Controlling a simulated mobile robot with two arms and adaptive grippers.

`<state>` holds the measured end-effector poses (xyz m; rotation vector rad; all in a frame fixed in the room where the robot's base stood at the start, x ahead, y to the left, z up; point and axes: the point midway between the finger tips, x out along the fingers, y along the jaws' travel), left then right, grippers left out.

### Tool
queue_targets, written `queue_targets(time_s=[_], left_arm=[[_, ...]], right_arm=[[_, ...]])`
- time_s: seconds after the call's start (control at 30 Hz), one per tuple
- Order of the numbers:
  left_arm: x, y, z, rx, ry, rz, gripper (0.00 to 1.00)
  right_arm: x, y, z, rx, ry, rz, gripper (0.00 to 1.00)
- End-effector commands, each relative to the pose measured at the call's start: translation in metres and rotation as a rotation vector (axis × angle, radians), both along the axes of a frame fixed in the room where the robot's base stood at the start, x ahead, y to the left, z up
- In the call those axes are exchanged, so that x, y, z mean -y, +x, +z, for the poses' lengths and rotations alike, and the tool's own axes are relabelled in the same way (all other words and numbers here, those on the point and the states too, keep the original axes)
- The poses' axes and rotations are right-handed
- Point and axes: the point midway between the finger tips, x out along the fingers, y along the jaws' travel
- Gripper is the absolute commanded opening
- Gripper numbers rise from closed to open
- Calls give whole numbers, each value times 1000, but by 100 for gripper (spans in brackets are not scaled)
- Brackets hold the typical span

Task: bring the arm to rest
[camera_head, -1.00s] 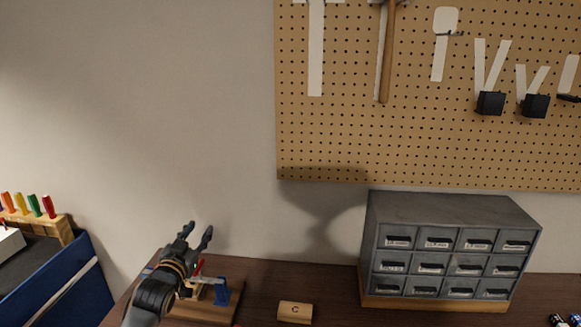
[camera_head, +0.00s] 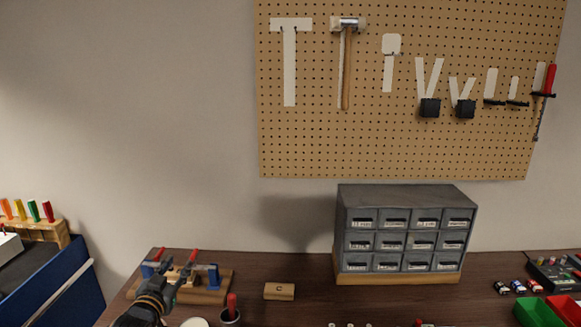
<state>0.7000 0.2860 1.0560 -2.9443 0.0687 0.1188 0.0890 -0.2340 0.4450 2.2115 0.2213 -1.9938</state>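My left gripper (camera_head: 178,269) is at the lower left, at the end of my dark arm that comes up from the bottom edge. Its fingers look spread, with nothing seen between them. It overlaps a wooden board (camera_head: 211,293) with blue and red clamp parts (camera_head: 213,276) on the bench; I cannot tell whether it touches them. My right gripper is not in view.
A grey drawer cabinet (camera_head: 405,196) stands on the dark bench (camera_head: 300,265) against the wall. A small wooden block (camera_head: 279,291) lies left of it. A pegboard (camera_head: 290,145) holds a hammer (camera_head: 347,70). A red bin (camera_head: 563,308) and green bin (camera_head: 537,313) are at right.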

Motion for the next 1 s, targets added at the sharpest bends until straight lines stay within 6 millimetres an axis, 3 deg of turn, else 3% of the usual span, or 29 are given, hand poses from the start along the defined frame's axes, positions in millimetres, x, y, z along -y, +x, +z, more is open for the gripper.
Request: queue_targets(time_s=[0.17, 0.37, 0.47, 0.6, 0.7, 0.8, 1.0], left_arm=[[13, -26, -34, -99, 0, -4, 36], [33, -74, -82, -258, -1, -7, 36], [44, -111, -110, -370, -1, -8, 36], [62, -190, -154, -582, -2, -5, 36], [69, -247, -173, -723, -2, 1, 36], [73, -291, -183, -831, -2, 8, 36], [78, -358, -190, -992, -6, 19, 36]], right_arm=[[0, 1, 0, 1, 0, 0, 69], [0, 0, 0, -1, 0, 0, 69], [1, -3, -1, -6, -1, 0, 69], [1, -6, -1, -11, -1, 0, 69], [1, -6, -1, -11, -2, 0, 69], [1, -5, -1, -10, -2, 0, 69], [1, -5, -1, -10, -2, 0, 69]])
